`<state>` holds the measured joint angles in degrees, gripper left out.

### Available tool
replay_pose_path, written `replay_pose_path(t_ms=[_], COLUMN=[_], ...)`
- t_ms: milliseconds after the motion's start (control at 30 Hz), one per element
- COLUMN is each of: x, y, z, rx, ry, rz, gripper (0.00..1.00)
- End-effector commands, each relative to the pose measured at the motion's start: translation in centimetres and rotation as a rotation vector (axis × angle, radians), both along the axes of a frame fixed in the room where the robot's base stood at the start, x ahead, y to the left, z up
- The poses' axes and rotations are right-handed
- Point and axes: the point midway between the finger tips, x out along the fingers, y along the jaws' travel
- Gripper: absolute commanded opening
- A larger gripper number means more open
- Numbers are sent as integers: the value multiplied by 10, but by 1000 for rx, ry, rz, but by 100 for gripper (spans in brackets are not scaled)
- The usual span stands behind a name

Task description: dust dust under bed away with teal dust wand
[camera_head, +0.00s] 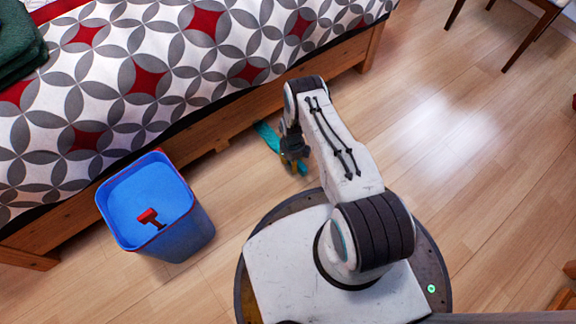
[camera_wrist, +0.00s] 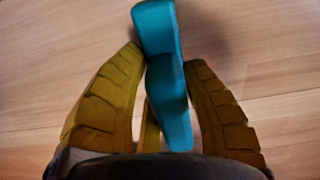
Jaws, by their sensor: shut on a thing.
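The teal dust wand (camera_wrist: 160,35) is between the yellow-brown fingers of my gripper (camera_wrist: 165,75) in the wrist view. The fingers are shut on it, and one end sticks out past them over the wooden floor. In the head view the wand (camera_head: 267,135) shows beside my gripper (camera_head: 293,158), low over the floor, with its far end close to the bed's side rail. The bed (camera_head: 215,128) has a wooden frame and a cover patterned in grey, white and red. The space under the bed is mostly hidden, and I see no dust.
A blue bin (camera_head: 180,235) stands on the floor at the left, close to the bed, with a small red thing (camera_head: 151,218) inside. A green folded cloth (camera_head: 20,45) lies on the bed. Chair legs (camera_head: 527,45) stand at the upper right. The floor (camera_head: 460,150) at the right is clear.

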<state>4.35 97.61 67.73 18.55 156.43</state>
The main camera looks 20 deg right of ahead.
Motion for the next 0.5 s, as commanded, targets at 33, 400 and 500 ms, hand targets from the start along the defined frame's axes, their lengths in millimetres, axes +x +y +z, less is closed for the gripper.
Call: replay_pose_path(t_ms=[33, 400, 500], x=[1, 7, 10], y=[-4, -25, -33], z=[0, -1, -2], rx=[1, 3, 5], ry=[0, -1, 0], rz=[-2, -3, -2], gripper=[3, 3, 3])
